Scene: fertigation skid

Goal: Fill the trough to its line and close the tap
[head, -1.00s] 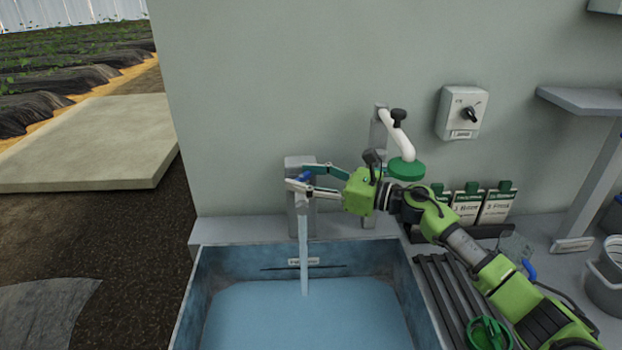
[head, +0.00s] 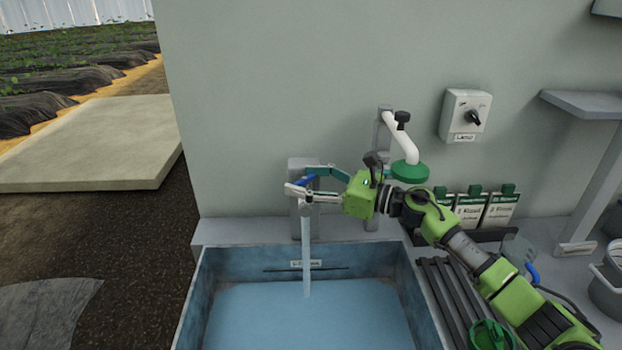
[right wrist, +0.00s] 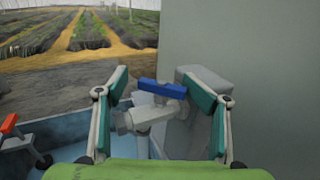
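The tap (right wrist: 150,115) is on a grey post above the trough's back edge. Its blue lever (right wrist: 163,89) lies crosswise in the right wrist view and also shows in the head view (head: 304,181). A stream of water (head: 306,255) runs from the tap into the trough (head: 213,270). The water (head: 310,315) stands below the dark line (head: 335,268) on the trough's back wall. My right gripper (right wrist: 163,100) is open, with one finger on each side of the tap and lever. I cannot tell whether either finger touches them. My left gripper is not in view.
A white pipe with a green head (head: 410,172) stands right of the tap, close behind my right arm. A switch box (head: 466,116) is on the wall. Several labelled packets (head: 470,208), a slatted rack (head: 455,290) and a grey bucket (head: 606,290) are at right.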

